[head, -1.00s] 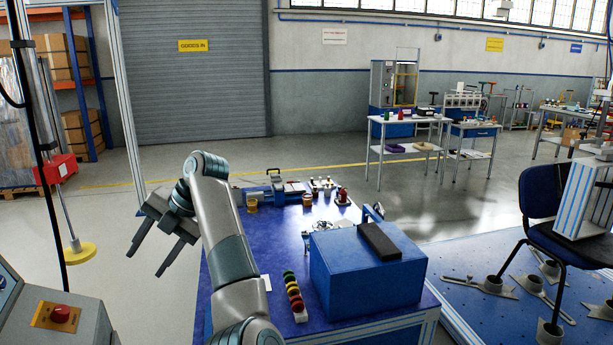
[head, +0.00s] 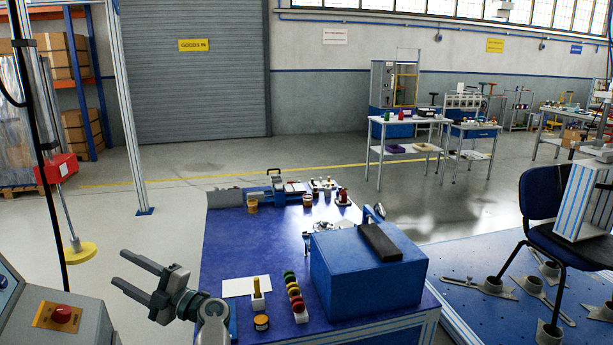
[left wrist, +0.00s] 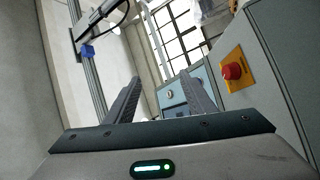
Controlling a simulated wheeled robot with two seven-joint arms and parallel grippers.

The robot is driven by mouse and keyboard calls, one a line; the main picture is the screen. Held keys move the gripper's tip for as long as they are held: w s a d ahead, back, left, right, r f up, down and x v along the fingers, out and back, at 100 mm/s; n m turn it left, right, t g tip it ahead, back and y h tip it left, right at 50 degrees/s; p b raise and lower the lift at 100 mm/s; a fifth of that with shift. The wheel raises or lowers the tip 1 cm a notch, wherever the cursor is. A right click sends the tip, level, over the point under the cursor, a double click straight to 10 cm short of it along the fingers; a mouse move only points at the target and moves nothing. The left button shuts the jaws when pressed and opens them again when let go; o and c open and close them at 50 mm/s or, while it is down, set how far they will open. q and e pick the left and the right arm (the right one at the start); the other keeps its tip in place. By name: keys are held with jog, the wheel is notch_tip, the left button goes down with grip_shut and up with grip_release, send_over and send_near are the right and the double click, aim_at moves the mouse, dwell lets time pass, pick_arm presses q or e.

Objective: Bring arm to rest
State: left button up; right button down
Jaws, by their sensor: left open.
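My left gripper (head: 135,278) is low at the left in the head view, off the left edge of the blue workbench (head: 235,243). Its two fingers are spread apart with nothing between them. In the left wrist view the open fingers (left wrist: 155,103) point towards the grey control cabinet with the red button. Only the end part of my left arm shows at the bottom of the head view. My right gripper is in neither view.
The control cabinet with a red button (head: 62,314) stands left of my gripper. A blue box (head: 365,275), stacked coloured buttons (head: 295,295) and a white card (head: 246,286) are on the bench. A blue chair (head: 548,205) is at right. Open floor lies beyond the gripper.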

pick_arm(q)
jog(key=d+f+m+t+h, duration=0.75)
jog(key=f+m, duration=0.25)
jog(key=f, duration=0.3)
jog(key=d+f+m+t+h, duration=0.6)
jog(key=d+f+m+h, duration=0.2)
jog(key=f+m, duration=0.4)
jog(key=s+d+f+m+g+h, duration=0.2)
jog(key=s+f, duration=0.2)
jog(key=f, duration=0.3)
jog(key=s+d+f+m+g+h, duration=0.1)
jog(key=s+d+f+g+h, duration=0.2)
jog(key=f, duration=0.4)
jog(key=s+f+m+g, duration=0.2)
jog(key=s+f, duration=0.6)
jog(key=s, duration=0.4)
jog(key=s+d+f+m+g, duration=0.1)
jog(key=s+f+g, duration=0.3)
jog(key=s+f, duration=0.5)
jog(key=s+d+f+m+g+h, duration=0.1)
jog(key=s+f+m+g, duration=0.1)
jog(key=s+f, duration=0.7)
jog(key=s+g, duration=0.1)
jog(key=s, duration=0.6)
jog(key=shift+s+d+m, duration=0.2)
jog(key=shift+m, duration=0.1)
jog(key=c, duration=0.5)
jog(key=shift+o, duration=0.2)
jog(key=shift+a, duration=0.15)
